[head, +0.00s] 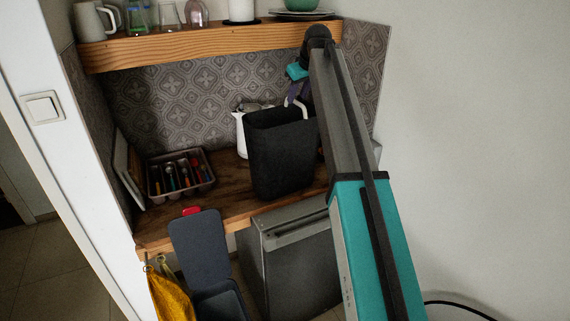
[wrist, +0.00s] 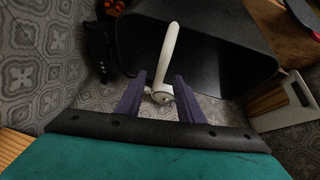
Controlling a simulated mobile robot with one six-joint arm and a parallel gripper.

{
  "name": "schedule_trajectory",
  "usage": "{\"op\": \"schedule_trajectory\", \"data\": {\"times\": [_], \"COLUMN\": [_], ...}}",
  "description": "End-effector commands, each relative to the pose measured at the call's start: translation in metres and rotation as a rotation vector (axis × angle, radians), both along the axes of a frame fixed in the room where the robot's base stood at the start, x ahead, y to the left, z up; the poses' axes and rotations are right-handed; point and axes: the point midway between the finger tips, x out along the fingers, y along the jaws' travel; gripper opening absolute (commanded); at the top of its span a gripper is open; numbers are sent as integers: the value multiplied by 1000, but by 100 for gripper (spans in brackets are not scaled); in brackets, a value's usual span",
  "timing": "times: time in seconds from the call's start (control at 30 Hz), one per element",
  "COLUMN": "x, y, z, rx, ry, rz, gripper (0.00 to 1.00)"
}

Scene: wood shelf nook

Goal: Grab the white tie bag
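I cannot make out a white tie bag for certain in either view. The closest white thing is a jug-like object (head: 240,128), mostly hidden behind a black bin (head: 282,155) on the wooden counter. A curved white handle shows at the bin's right in the head view. In the wrist view a curved white handle (wrist: 171,50) with a round white base stands beyond and between my fingers, in front of the dark bin (wrist: 215,62). My gripper (wrist: 159,80) has two purple fingers spread apart. In the head view my gripper (head: 296,88) is above the bin's back right corner; contact is unclear.
A cutlery tray (head: 180,174) is left on the counter. An upper wooden shelf (head: 210,43) carries a mug, glasses and plates close to my arm. Patterned tiles back the nook. A grey bin (head: 195,245) with its lid up and a grey cabinet (head: 295,260) stand below.

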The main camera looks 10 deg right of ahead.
Motion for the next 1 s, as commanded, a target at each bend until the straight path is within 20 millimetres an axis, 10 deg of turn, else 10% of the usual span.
{"op": "schedule_trajectory", "data": {"times": [1.0], "x": [21], "y": [4], "z": [-40], "rx": [-1], "ry": [1], "rz": [-2], "gripper": [34]}}
